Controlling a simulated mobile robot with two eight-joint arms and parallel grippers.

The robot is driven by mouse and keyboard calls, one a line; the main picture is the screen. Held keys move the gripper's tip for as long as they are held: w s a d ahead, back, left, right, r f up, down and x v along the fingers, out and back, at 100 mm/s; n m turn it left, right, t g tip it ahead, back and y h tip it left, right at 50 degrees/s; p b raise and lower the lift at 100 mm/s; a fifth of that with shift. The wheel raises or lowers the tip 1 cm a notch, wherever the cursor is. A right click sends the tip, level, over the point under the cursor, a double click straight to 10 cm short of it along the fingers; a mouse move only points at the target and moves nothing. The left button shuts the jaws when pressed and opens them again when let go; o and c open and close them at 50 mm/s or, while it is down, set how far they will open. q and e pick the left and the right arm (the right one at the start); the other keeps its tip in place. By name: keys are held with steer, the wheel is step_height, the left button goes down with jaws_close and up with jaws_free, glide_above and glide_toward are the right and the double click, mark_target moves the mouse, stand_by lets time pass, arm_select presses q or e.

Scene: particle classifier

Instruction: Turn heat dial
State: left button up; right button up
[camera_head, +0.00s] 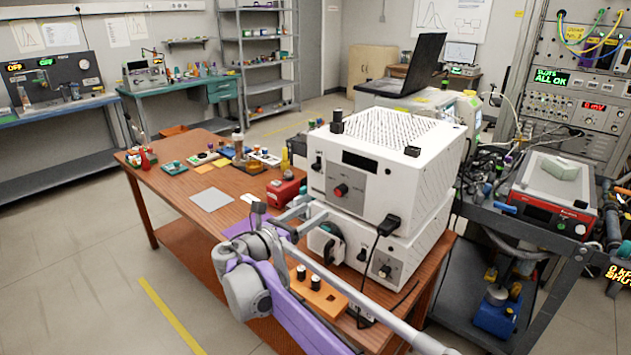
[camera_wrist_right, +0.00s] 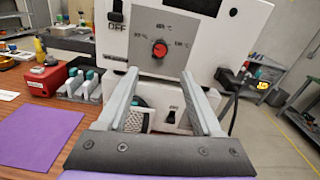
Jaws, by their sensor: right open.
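The heat dial (camera_head: 341,190) is a red round knob on the grey front panel of the upper white box (camera_head: 375,185). In the right wrist view the dial (camera_wrist_right: 159,49) sits just above the middle, with °C marks around it. My right gripper (camera_head: 307,208) is in front of the box, below and left of the dial in the head view. Its two grey fingers (camera_wrist_right: 160,74) are spread with nothing between them. They point toward the panel, the dial lying just beyond and above the tips; they do not appear to touch it. My left gripper is out of view.
A lower white unit (camera_wrist_right: 178,112) with a black switch is under the box. A red device (camera_head: 284,191) stands to its left, with a purple mat (camera_wrist_right: 40,137) in front. An orange block (camera_head: 318,295) with black knobs is near the front edge. A black cable (camera_head: 377,250) hangs at right.

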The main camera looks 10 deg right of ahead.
mark_target(338, 192)
steer(key=x, duration=1)
steer(key=shift+w+d+r+b, duration=0.2)
steer(key=shift+w+r+b, duration=0.05)
steer(key=shift+r+b, duration=0.05)
jaws_close()
